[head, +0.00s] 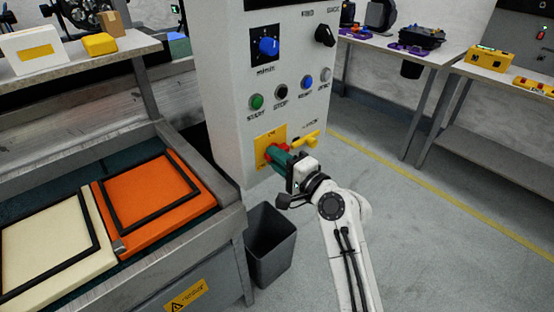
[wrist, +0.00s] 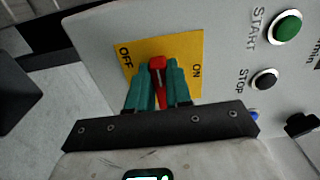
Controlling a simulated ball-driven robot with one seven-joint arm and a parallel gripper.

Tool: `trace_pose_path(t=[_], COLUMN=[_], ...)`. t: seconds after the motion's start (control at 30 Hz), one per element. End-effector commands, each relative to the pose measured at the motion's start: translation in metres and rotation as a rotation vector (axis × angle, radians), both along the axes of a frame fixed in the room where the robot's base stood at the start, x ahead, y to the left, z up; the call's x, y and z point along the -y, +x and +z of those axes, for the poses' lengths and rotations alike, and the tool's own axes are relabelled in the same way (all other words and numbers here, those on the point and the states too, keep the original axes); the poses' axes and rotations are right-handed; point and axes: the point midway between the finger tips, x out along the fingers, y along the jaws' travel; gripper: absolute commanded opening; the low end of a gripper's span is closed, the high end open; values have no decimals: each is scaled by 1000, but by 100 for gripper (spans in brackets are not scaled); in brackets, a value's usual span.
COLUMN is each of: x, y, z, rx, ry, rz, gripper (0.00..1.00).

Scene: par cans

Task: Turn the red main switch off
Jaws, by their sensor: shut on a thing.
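The red main switch (head: 271,151) sits on a yellow plate (head: 262,139) low on the front of the light grey control cabinet. In the wrist view the red handle (wrist: 157,64) stands between the word OFF on the left of the yellow plate (wrist: 190,48) and the word ON on the right. My gripper (head: 278,155) reaches the switch from the lower right. Its teal fingers (wrist: 158,77) are shut on the red handle, one on each side. The fingers hide part of the handle and the lower plate, so its exact pointing is hard to tell.
A yellow lever (head: 307,140) sticks out just right of the switch. A grey bin (head: 270,246) stands below the cabinet. Floor to the right is clear.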

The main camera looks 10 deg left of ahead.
Motion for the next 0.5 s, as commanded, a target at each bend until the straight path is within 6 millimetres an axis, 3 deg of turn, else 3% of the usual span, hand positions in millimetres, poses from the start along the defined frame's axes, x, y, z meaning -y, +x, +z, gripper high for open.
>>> trace_pose_path(t=[0.23,0.27,0.5], x=[-1,-1,0], y=[-1,-1,-1], z=[-3,-3,-2], rx=[-3,-3,-2], ry=[-5,-5,-3], rz=[3,3,2], gripper=[0,21,44])
